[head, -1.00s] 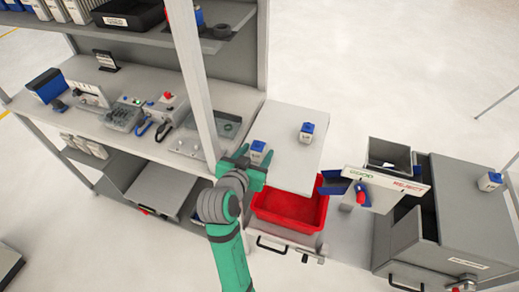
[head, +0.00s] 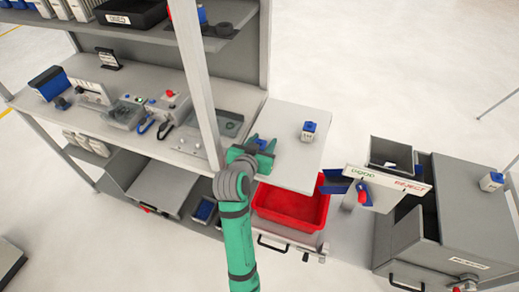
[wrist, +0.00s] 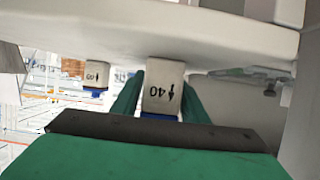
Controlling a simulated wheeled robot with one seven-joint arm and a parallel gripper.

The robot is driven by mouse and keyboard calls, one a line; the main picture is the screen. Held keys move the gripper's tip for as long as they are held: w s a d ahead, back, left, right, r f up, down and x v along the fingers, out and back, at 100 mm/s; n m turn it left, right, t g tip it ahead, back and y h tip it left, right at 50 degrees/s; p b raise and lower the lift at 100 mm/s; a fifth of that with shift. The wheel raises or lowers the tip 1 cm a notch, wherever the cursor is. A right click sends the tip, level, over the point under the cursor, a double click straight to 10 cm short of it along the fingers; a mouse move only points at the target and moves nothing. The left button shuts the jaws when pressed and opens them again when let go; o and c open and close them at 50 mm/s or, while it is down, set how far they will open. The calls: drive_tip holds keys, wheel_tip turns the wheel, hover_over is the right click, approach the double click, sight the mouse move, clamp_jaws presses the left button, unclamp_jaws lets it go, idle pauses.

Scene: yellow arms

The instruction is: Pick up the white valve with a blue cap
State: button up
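A white valve with a blue cap (wrist: 163,88), marked 40, stands between the fingers of my gripper (wrist: 164,92) in the wrist view, with a finger against each side. In the head view my green gripper (head: 259,146) is at the left edge of the light grey side table (head: 285,112) and hides most of this valve; only a bit of blue shows. I cannot tell if its base touches the table. A second white valve with a blue cap (head: 309,131) stands upright on the table to the right, apart from my gripper; it also shows in the wrist view (wrist: 96,75).
A red bin (head: 290,207) sits below the table's front edge. A shelf post (head: 197,80) rises just left of my gripper. Grey bins with a GOOD/REJECT sign (head: 385,180) stand at right, and another valve (head: 491,181) stands on the cabinet there.

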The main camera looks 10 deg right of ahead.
drive_tip(key=c, duration=0.7)
drive_tip(key=shift+r, duration=0.2)
